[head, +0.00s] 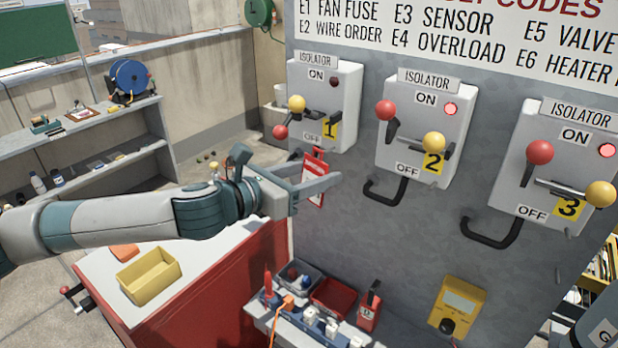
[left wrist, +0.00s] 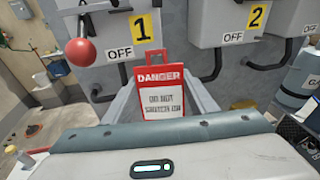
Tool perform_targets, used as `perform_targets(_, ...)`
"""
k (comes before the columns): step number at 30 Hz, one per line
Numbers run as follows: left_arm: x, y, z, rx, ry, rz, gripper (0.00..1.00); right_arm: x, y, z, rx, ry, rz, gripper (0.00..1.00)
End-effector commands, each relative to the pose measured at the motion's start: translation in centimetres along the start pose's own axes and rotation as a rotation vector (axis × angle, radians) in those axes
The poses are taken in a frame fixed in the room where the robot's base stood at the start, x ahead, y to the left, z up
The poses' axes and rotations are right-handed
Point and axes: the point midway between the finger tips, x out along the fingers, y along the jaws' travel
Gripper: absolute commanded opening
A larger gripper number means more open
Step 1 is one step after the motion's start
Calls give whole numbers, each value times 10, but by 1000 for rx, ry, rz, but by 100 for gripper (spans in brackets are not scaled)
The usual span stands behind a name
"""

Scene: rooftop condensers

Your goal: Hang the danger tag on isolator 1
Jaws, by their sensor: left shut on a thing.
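The red and white danger tag (head: 314,180) is upright between the fingers of my left gripper (head: 318,183), which is shut on it. In the left wrist view the tag (left wrist: 164,95) faces me, and its red top overlaps the bottom edge of isolator 1. Isolator 1 (head: 345,85) is a grey box just above the gripper. Its red knob (head: 280,132) is down beside OFF, its yellow knob (head: 297,104) is at the left, and its lamp is dark. A black handle (left wrist: 103,95) shows below the box. I cannot tell whether the tag touches it. My right gripper is not in view.
Isolator 2 (head: 438,102) and isolator 3 (head: 560,135) have red knobs up and red lamps lit. Below are a red cabinet (head: 235,285) with a yellow bin (head: 148,276), a tool shelf (head: 310,328) and a yellow meter (head: 457,305). Shelves (head: 105,160) stand left.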

Motion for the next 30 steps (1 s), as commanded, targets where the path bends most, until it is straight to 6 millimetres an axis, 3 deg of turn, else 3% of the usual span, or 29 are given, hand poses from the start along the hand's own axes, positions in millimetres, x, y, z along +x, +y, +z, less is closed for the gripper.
perform_targets(13,22,4,2,-1,-1,-1,10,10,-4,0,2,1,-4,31)
perform_targets(30,35,7,1,0,0,0,10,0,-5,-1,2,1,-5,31)
